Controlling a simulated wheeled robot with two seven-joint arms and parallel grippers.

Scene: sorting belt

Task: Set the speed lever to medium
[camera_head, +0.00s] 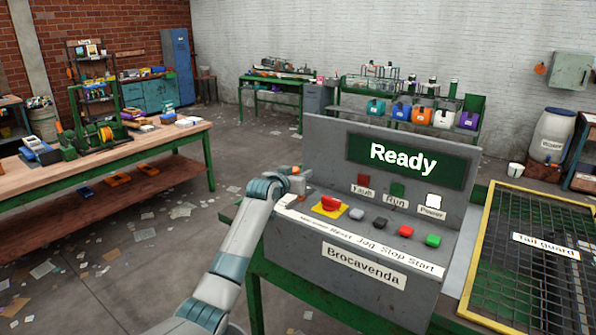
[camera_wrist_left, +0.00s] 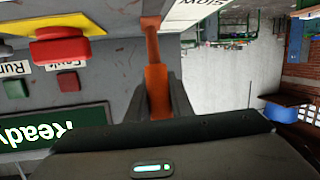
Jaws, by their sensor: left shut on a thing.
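The speed lever (camera_wrist_left: 157,85) is an orange handle rising from the grey control panel (camera_head: 309,241) at its left end. In the left wrist view it stands between the two dark fingers of my left gripper (camera_wrist_left: 158,100), which is shut on it. In the head view my left gripper (camera_head: 297,182) is at the panel's left edge and hides most of the lever. A white label reading "SLOW" (camera_wrist_left: 197,12) lies beside the lever's base in the left wrist view. The lever's exact setting cannot be read. My right gripper is not in view.
A red emergency button on a yellow plate (camera_head: 343,209) is close to the right of the gripper. Jog, Stop and Start buttons (camera_head: 406,231) follow along the panel. The screen (camera_head: 410,160) reads "Ready". A yellow-framed mesh guard (camera_head: 478,248) stands at right.

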